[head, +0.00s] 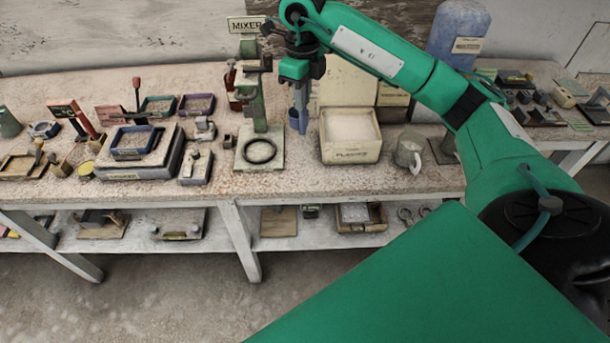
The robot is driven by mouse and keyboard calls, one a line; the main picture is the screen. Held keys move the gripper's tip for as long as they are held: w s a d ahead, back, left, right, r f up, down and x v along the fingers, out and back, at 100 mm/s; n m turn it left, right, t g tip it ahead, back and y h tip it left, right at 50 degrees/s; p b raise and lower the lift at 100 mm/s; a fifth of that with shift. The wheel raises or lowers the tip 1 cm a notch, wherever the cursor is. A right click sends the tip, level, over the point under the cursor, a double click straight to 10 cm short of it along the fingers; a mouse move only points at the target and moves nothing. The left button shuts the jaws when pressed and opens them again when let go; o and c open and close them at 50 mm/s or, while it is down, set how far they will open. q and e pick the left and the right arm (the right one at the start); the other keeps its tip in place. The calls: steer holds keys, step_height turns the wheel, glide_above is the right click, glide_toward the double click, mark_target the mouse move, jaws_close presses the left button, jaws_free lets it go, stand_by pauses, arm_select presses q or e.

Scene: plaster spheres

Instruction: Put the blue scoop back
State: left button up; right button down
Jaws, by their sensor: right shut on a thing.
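The blue scoop (298,120) hangs upright below my right gripper (299,84), above the bench between the mixer and the plaster box. The jaws are shut on its upper part, and the grip itself is small and hard to make out. The scoop's blue end points down. I cannot tell whether its tip touches anything. The cream plaster box (350,155), filled with white powder, stands just right of the scoop. My left gripper is out of view.
The green mixer (259,105) with a dark ring on its base stands close left of the scoop. A grey jug (409,152) stands right of the box. A scale (139,152) and several small trays crowd the left. The bench's front strip is clear.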

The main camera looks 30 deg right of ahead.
step_height(320, 180, down, 19)
steer(key=d+m+p, duration=0.1)
steer(key=m+p, duration=0.1)
steer(key=p, duration=0.2)
steer(key=shift+w+f+m, duration=0.2)
steer(key=shift+w+m, duration=0.05)
steer(key=shift+m, duration=0.15)
steer(key=c, duration=1.4)
jaws_free()
steer(key=shift+d, duration=0.1)
steer(key=shift+r, duration=0.1)
step_height(320, 180, up, 12)
steer(key=b, duration=0.4)
